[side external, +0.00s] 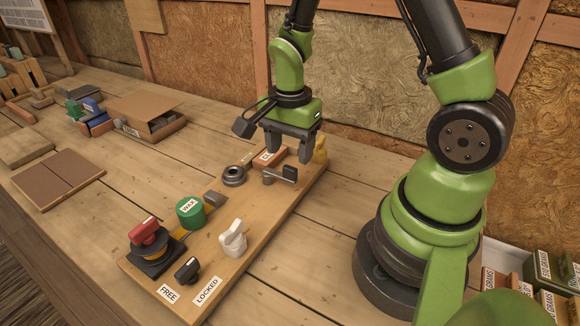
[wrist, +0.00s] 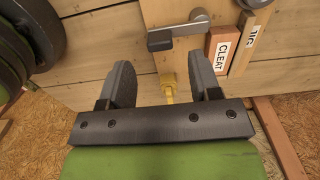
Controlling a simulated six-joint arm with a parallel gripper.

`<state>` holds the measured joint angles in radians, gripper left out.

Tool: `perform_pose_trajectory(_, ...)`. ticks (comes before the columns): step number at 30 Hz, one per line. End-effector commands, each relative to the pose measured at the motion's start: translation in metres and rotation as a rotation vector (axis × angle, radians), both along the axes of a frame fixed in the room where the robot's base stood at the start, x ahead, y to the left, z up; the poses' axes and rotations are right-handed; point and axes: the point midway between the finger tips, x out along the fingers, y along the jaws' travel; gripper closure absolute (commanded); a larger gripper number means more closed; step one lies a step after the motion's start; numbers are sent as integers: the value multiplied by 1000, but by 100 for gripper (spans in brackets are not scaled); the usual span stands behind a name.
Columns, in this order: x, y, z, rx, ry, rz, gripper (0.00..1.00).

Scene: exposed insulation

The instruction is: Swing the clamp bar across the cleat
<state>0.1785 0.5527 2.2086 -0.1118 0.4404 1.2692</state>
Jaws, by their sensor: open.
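The clamp bar (side external: 277,177) is a grey metal bar with a black block at one end, set on the long wooden board. It also shows at the top of the wrist view (wrist: 184,31), its black end to the left. The cleat (wrist: 217,52) is a red-brown block labelled CLEAT, beside the bar; its label is partly hidden by my gripper in the side view (side external: 264,160). The bar does not lie over it. My gripper (side external: 287,154) is open and empty, pointing down above the board near the bar and cleat. Its two fingers are spread in the wrist view (wrist: 162,74).
A yellow part (side external: 320,150) stands at the board's far end, just beyond my fingers.

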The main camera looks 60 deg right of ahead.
Motion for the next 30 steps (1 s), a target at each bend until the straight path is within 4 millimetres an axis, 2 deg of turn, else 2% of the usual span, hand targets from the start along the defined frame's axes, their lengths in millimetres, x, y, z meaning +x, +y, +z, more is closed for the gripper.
perform_pose_trajectory(3, -1, 0, -22, 2, 7, 1, 43)
perform_pose_trajectory(9, -1, 0, -44, 1, 3, 2, 43)
perform_pose_trajectory(21, 0, 0, -50, 0, -1, 1, 43)
perform_pose_trajectory(27, 0, 0, -50, 0, -1, 1, 88)
perform_pose_trajectory(28, 0, 0, -50, 0, -1, 1, 92)
perform_pose_trajectory(30, 0, 0, -50, 0, -1, 2, 92)
